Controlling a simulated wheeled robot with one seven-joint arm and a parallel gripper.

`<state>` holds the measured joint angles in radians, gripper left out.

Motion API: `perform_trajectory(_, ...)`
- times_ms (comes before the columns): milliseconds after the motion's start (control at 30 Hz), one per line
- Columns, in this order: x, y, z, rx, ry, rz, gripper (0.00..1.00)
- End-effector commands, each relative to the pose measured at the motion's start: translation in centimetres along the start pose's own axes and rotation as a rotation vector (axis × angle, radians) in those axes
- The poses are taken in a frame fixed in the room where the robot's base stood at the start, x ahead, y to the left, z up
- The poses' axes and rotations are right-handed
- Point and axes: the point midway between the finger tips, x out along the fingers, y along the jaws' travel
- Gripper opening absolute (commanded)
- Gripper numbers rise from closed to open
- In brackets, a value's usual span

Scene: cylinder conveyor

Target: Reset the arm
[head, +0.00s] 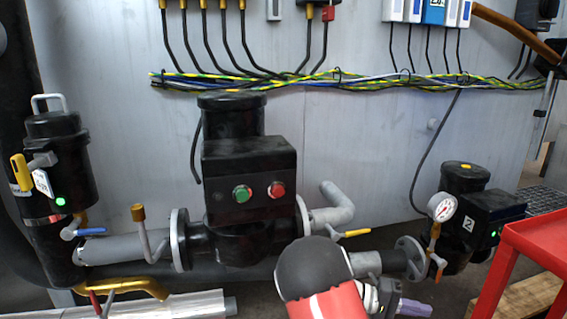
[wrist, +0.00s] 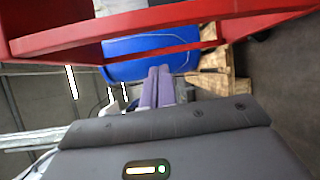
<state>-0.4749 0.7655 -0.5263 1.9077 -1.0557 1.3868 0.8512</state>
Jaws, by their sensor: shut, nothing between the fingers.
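My gripper (wrist: 155,88) shows in the wrist view as two purple fingers side by side, closed together with nothing between them. In the head view a purple fingertip of my gripper (head: 416,306) shows at the bottom, right of my red and black arm. The rest of my gripper is hidden behind the arm or cut off by the frame edge. It touches nothing that I can see.
A red metal frame (head: 540,235) stands at the right, and crosses the top of the wrist view (wrist: 150,22). A black pump unit (head: 250,165) with pipes and a gauge (head: 442,207) stand beyond my arm. A blue drum (wrist: 125,62) and wooden pallet (wrist: 212,75) lie beyond my fingers.

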Motion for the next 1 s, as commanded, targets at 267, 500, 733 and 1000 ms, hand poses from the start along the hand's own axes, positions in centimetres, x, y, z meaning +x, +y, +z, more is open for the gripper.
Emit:
perform_trajectory(267,-0.5,2.6,7.8,-0.03,-0.058,-0.583,0.0)
perform_trajectory(500,-3.8,5.6,13.8,-0.001,0.063,-1.006,0.0)
perform_trajectory(733,-7.7,9.3,19.5,0.082,0.293,-1.304,0.0)
perform_trajectory(1000,-11.2,12.2,24.5,0.199,0.569,-1.462,0.0)
